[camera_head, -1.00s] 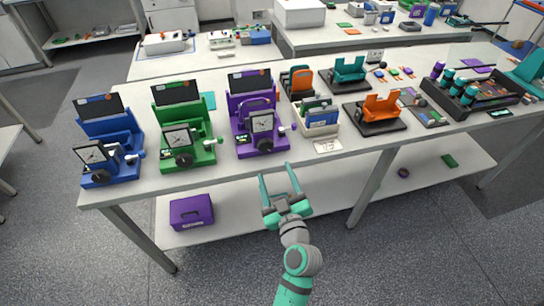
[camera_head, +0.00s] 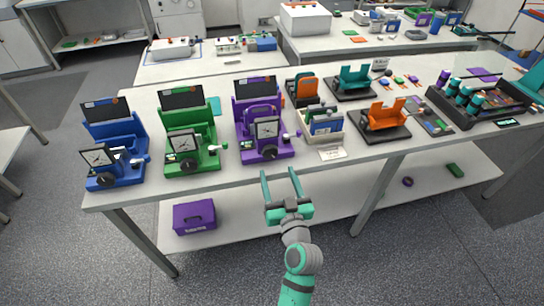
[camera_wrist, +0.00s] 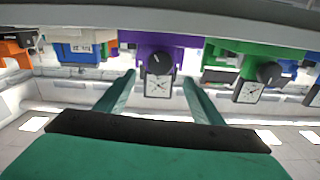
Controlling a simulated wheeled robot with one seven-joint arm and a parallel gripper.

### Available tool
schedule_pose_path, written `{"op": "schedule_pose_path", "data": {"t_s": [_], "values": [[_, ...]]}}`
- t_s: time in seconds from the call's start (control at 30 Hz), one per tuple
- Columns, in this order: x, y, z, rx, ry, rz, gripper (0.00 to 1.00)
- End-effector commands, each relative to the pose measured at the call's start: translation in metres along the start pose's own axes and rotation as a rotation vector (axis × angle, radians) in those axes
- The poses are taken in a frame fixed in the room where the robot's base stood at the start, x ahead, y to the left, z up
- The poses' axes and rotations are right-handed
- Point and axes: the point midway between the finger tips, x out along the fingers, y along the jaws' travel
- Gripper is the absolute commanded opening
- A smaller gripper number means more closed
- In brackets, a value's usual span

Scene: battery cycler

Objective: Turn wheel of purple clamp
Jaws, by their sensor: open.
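The purple clamp (camera_head: 250,120) stands near the front edge of the bench, third from the left. It has a dark screen on top, a square dial gauge (camera_head: 267,129) on its front and a black round wheel (camera_head: 270,153) below the gauge. My gripper (camera_head: 279,172) is open and empty, in front of the bench edge and below the clamp, apart from it. In the wrist view, which looks upside down, the purple clamp (camera_wrist: 130,40), its black wheel (camera_wrist: 160,62) and its gauge (camera_wrist: 158,86) show between my two fingers (camera_wrist: 158,82).
A green clamp (camera_head: 205,135) and a blue clamp (camera_head: 130,130) stand to the left. A bin of cards (camera_head: 320,124) and an orange holder (camera_head: 383,115) stand to the right. The bench front edge lies close by my gripper. A purple box (camera_head: 194,216) sits on the lower shelf.

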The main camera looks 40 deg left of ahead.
Motion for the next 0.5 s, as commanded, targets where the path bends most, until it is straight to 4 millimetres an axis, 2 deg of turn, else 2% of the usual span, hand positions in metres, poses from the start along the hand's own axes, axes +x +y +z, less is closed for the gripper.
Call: {"op": "schedule_pose_path", "data": {"t_s": [0.3,0.5], "values": [[0.057,-0.001,-0.001,-0.002,0.002,-0.002,0.61],[0.08,-0.001,-0.001,-0.002,0.001,-0.001,0.61]]}}
